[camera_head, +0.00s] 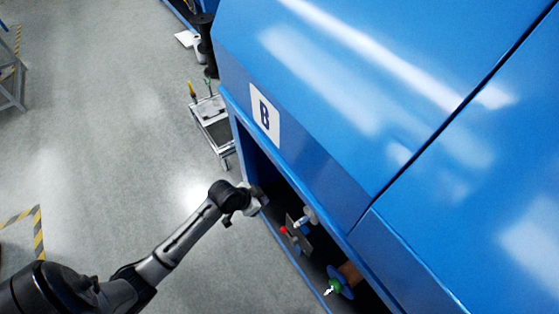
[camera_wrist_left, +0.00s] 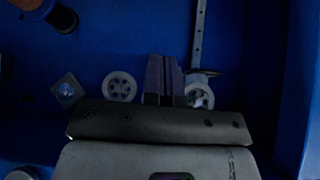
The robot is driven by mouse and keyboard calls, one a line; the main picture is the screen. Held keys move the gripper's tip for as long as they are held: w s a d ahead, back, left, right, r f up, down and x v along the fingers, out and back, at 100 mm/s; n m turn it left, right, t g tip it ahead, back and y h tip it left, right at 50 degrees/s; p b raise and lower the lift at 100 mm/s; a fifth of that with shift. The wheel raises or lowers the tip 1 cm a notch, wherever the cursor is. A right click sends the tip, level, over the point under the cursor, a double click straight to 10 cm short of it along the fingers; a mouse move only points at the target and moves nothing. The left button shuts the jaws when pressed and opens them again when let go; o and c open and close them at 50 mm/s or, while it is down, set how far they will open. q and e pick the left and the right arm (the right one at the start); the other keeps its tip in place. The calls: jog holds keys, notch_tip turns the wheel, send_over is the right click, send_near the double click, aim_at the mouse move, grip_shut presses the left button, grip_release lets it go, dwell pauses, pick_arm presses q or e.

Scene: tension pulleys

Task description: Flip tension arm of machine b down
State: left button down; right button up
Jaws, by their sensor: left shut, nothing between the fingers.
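Machine b is the blue cabinet marked with a white "B" label (camera_head: 264,115) in the head view. My left gripper (camera_head: 260,196) reaches in at the edge of its low opening. In the left wrist view the gripper's fingers (camera_wrist_left: 163,76) are together and empty. A pale upright bar with holes (camera_wrist_left: 198,38), perhaps the tension arm, stands right of the fingers. Its lower end is near a pale wheel (camera_wrist_left: 200,92), partly hidden by my gripper. Another pale wheel with holes (camera_wrist_left: 119,87) is left of the fingers. I see no contact with the bar.
A red knob (camera_head: 284,230) and a pale roller (camera_head: 309,215) sit inside the opening, with a green and blue part (camera_head: 338,283) lower down. A small cart (camera_head: 213,122) stands beside the machine. The floor at left is mostly clear.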

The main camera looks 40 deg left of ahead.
pick_arm(q)
jog(key=w+a+r+n+t, duration=0.1)
jog(key=w+a+r+t, duration=0.2)
jog(key=w+a, duration=0.7)
jog(key=shift+w+r, duration=0.35)
jog(key=shift+r, duration=0.5)
jog(key=shift+a, duration=0.1)
jog(key=b+x, duration=0.4)
jog(key=x, duration=0.6)
jog(key=shift+b, duration=0.4)
jog(key=shift+r, duration=0.1)
